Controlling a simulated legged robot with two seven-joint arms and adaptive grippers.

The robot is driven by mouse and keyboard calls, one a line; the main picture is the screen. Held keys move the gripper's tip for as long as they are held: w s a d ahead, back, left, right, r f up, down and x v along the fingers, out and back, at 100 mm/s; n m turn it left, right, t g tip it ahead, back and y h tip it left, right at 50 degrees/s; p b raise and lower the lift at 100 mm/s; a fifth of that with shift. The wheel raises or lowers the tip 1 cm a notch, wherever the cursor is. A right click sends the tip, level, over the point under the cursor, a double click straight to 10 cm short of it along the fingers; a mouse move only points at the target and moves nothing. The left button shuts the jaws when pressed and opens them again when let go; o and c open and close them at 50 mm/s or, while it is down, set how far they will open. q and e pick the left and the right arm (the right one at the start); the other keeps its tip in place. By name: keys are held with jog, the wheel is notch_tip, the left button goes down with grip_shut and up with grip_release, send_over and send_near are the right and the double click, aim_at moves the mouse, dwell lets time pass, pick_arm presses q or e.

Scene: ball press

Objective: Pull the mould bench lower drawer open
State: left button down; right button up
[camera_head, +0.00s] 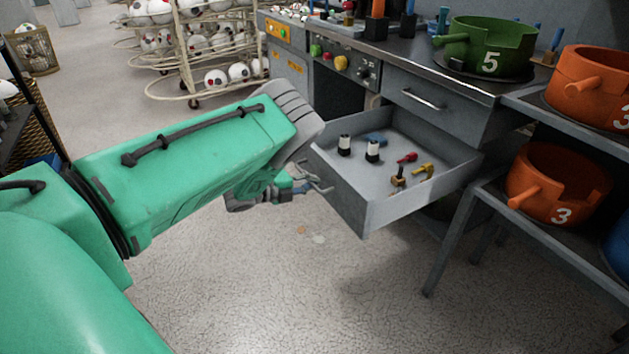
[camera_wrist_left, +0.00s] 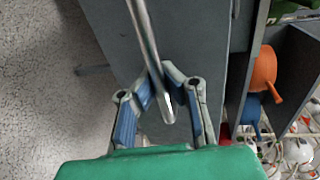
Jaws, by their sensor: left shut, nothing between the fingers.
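The grey lower drawer (camera_head: 385,205) of the mould bench (camera_head: 440,75) is pulled out and shows its inside. Black-and-white cylinders and small blue, red and yellow tools lie in it. My left gripper (camera_head: 305,187) is low at the drawer's front, beside its handle, partly hidden by my green arm. In the left wrist view, the metal handle bar (camera_wrist_left: 144,30) runs down across the fingers (camera_wrist_left: 160,85) in front of a grey panel. The fingers are shut, with nothing gripped between them; whether they touch the bar is unclear. My right gripper is out of view.
The closed upper drawer (camera_head: 430,108) is above. Orange moulds (camera_head: 560,185) stand on shelves at the right, and a green mould (camera_head: 487,50) on the bench top. A wire ball rack (camera_head: 205,55) stands behind.

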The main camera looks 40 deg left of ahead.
pick_arm(q)
jog(key=shift+a+r, duration=0.15)
jog(key=shift+a, duration=0.25)
jog(key=c, duration=1.6)
grip_release()
jog(key=shift+f, duration=0.25)
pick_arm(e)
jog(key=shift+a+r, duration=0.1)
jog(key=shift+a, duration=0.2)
pick_arm(q)
jog(key=shift+s, duration=0.1)
jog(key=v, duration=1.1)
jog(key=shift+s+a, duration=0.3)
jog(key=shift+s, duration=0.05)
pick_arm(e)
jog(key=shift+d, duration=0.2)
